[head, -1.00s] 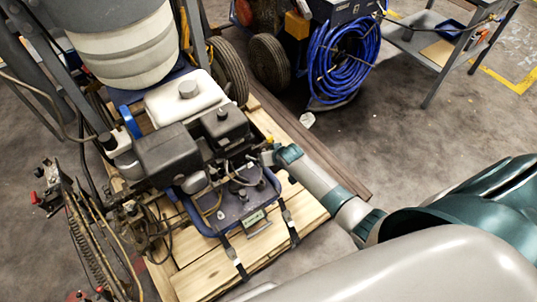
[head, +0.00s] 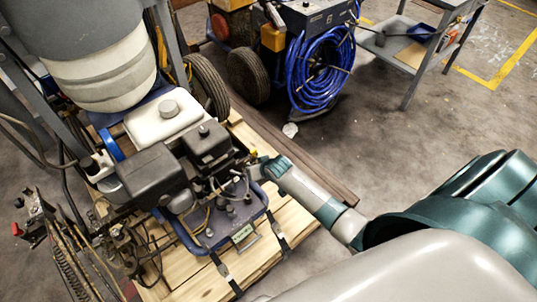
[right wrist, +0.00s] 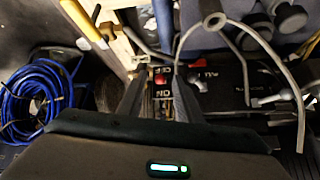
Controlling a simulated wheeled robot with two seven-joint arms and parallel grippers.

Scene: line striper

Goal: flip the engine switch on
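The engine (head: 152,176) of the line striper sits on its blue frame in the head view, with a white tank (head: 165,118) behind it. My right gripper (head: 258,167) is at the engine's right side and hides the switch there. In the right wrist view, the engine switch (right wrist: 162,78) shows as a small red part between ON and OFF labels, which appear upside down. The two dark fingers of my right gripper (right wrist: 160,92) stand apart on either side of the switch area. Whether they touch the switch, and its exact position, I cannot tell. My left gripper is not in view.
The striper stands on a wooden pallet (head: 212,285). A coiled blue hose (head: 318,72) hangs on a machine behind it, and a grey metal cart (head: 415,50) stands at the back right. Thin cables (right wrist: 292,75) and hoses lie close to the gripper. Floor to the right is open.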

